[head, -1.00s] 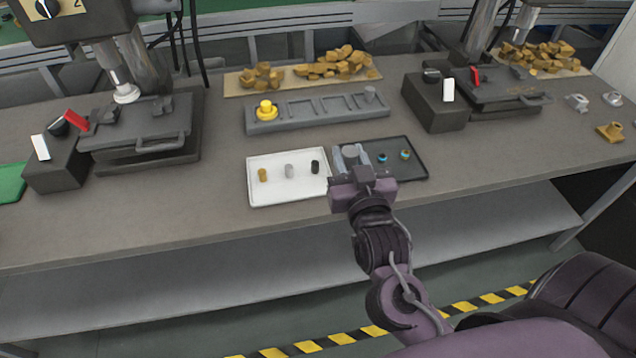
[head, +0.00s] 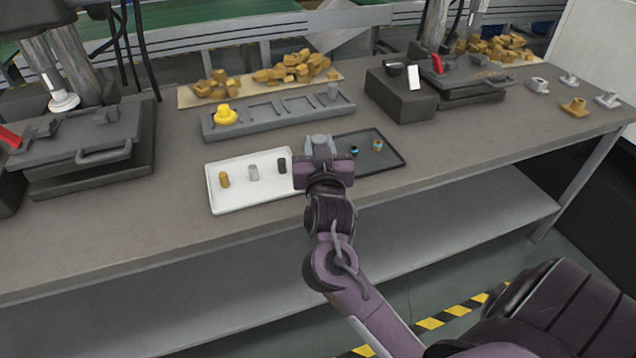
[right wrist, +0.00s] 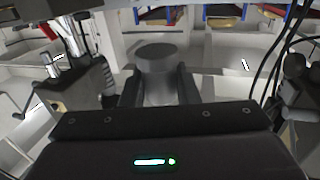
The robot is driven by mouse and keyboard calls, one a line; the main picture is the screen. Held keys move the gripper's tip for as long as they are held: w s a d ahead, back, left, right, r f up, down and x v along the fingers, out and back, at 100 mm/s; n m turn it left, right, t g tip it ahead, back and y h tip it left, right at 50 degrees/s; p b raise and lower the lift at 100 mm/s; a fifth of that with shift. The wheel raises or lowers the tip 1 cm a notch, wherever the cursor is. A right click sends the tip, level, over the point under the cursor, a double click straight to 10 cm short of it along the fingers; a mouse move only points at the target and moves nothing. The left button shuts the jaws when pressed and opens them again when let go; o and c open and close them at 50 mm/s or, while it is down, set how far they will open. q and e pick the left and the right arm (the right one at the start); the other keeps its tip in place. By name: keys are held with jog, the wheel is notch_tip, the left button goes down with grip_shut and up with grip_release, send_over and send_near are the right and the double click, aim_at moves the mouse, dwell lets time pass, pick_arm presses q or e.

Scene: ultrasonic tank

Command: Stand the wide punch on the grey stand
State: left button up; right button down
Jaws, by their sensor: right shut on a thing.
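The wide punch is a broad grey cylinder (head: 320,141) between the fingers of my right gripper (head: 321,150), at the left end of the dark tray. My right gripper is shut on it. In the right wrist view the punch (right wrist: 157,75) stands upright between the two dark fingers, its top darker than its side. Its lower end is hidden, so I cannot tell whether it touches the tray. The long grey stand (head: 240,130) with square recesses lies behind the trays. My left gripper is not in view.
A white tray (head: 215,200) holds three small cylinders. The dark tray (head: 390,163) holds two small ringed pieces. Presses stand left (head: 85,160) and right (head: 470,90). Brown chunks (head: 290,70) lie behind the stand. Several small flanged pieces (head: 574,106) lie far right.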

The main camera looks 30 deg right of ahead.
notch_tip(320, 180, down, 5)
jog(key=shift+f, duration=0.15)
notch_tip(320, 180, down, 4)
jog(key=shift+b, duration=0.35)
jog(key=shift+f, duration=0.15)
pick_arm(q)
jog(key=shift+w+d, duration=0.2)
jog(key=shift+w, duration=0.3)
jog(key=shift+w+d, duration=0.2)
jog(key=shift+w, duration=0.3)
pick_arm(e)
jog(key=c, duration=1.1)
grip_release()
jog(key=shift+a+f, duration=0.1)
jog(key=shift+f, duration=0.05)
